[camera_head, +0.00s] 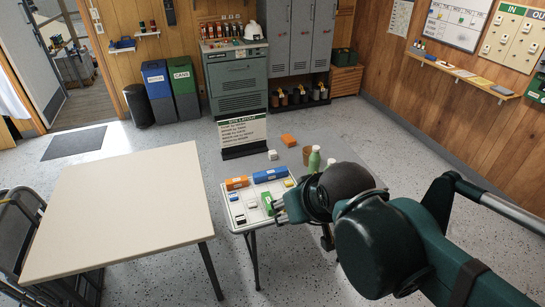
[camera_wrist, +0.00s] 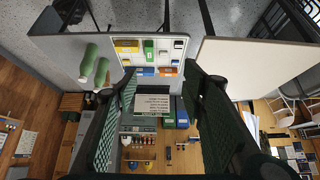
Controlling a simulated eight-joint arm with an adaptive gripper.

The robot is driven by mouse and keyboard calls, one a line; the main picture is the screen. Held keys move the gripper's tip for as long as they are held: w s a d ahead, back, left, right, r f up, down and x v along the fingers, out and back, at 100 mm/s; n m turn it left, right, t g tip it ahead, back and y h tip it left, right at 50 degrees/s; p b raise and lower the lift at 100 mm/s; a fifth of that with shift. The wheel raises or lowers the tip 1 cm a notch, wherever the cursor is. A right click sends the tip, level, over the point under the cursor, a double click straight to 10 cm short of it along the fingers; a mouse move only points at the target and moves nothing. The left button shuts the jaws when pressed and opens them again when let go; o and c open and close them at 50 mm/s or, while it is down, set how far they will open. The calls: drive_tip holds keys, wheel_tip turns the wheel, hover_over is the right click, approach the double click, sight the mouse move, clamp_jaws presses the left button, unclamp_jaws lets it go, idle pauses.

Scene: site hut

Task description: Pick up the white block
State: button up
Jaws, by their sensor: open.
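A small white block (camera_head: 274,155) sits on the grey table (camera_head: 210,169) in the head view, behind the tray (camera_head: 231,214) and in front of the orange block (camera_head: 288,140). My gripper (camera_head: 281,207) is at the right edge of the tray, close to a green block (camera_head: 268,203), and nearer the camera than the white block. In the wrist view my gripper (camera_wrist: 158,76) has its fingers wide apart with nothing held between them. The tray (camera_wrist: 150,60) shows beyond the fingers. I cannot clearly make out the white block in the wrist view.
The tray holds a blue block (camera_head: 270,174), an orange block (camera_head: 237,183) and several small pieces. A green bottle (camera_head: 314,159) and brown cup (camera_head: 307,155) stand right of the white block. A sign (camera_head: 242,132) stands behind. A bare cream table (camera_head: 125,215) is left.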

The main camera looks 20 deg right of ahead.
drive_tip(key=w+d+r+m, duration=0.2)
drive_tip(key=w+r, duration=0.3)
drive_tip(key=w, duration=0.4)
drive_tip(key=m+g+h, duration=0.4)
drive_tip(key=m+g, duration=0.3)
drive_tip(key=m, duration=0.9)
hover_over(272, 152)
drive_tip(key=a, duration=0.3)
wheel_tip(272, 152, down, 34)
drive_tip(key=shift+s+d, duration=0.15)
drive_tip(key=shift+d, duration=0.05)
drive_tip(key=shift+b+x, duration=0.35)
drive_tip(key=shift+x, duration=0.9)
